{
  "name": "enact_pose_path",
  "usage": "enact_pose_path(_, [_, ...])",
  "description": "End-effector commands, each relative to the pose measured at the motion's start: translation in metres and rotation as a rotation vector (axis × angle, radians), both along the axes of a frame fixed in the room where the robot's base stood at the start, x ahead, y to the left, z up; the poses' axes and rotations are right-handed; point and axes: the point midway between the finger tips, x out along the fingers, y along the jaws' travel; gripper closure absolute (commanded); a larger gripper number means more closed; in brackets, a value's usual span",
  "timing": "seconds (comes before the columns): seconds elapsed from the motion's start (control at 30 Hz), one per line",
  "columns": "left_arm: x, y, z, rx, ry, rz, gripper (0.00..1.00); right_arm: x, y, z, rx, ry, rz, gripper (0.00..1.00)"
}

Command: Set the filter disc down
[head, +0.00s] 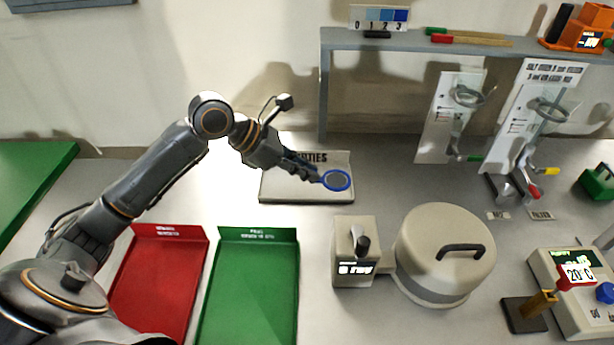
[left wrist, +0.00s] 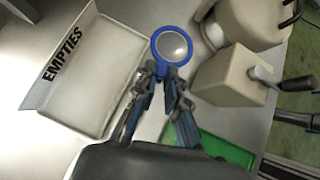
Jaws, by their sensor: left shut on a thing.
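The filter disc (head: 336,180) is round and grey with a blue rim and a short blue tab. My left gripper (head: 317,177) is shut on its tab and holds the disc out in front of the fingers. In the head view the disc overlaps the right part of the pale tray marked EMPTIES (head: 275,191). In the left wrist view the disc (left wrist: 172,47) shows between the EMPTIES tray (left wrist: 105,75) and a beige box, and seems above the table. Its exact height is hard to tell. My right gripper is not in view.
A red tray (head: 160,270) and a green tray (head: 250,290) lie at the front left. A beige box with a display and knob (head: 356,240) stands beside a round lidded vessel (head: 445,250). A grey shelf (head: 400,42) spans the back. Clear table lies right of the EMPTIES tray.

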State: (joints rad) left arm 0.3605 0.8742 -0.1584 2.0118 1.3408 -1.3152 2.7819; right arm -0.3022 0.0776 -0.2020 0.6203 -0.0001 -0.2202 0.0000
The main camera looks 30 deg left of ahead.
Motion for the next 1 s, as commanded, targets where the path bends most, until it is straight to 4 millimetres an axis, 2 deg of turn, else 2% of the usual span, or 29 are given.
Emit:
enact_pose_path(0.03, [0.013,0.005,-0.004,-0.005,0.001,0.004,1.00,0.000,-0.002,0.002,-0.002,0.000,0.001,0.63])
enact_pose_path(0.2, [0.048,0.021,-0.021,-0.004,0.000,0.004,1.00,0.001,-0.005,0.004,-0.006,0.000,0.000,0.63])
enact_pose_path(0.4, [0.076,0.034,-0.059,-0.003,0.002,0.002,1.00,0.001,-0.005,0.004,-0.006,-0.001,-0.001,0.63])
enact_pose_path(0.77, [0.095,0.043,-0.086,0.000,0.001,0.001,1.00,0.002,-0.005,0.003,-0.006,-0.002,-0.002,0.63])
enact_pose_path(0.9, [0.093,0.043,-0.107,-0.001,0.003,0.001,1.00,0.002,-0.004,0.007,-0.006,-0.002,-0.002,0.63])
enact_pose_path(1.0, [0.094,0.043,-0.113,0.000,-0.001,0.001,1.00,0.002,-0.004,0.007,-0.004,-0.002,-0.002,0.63])
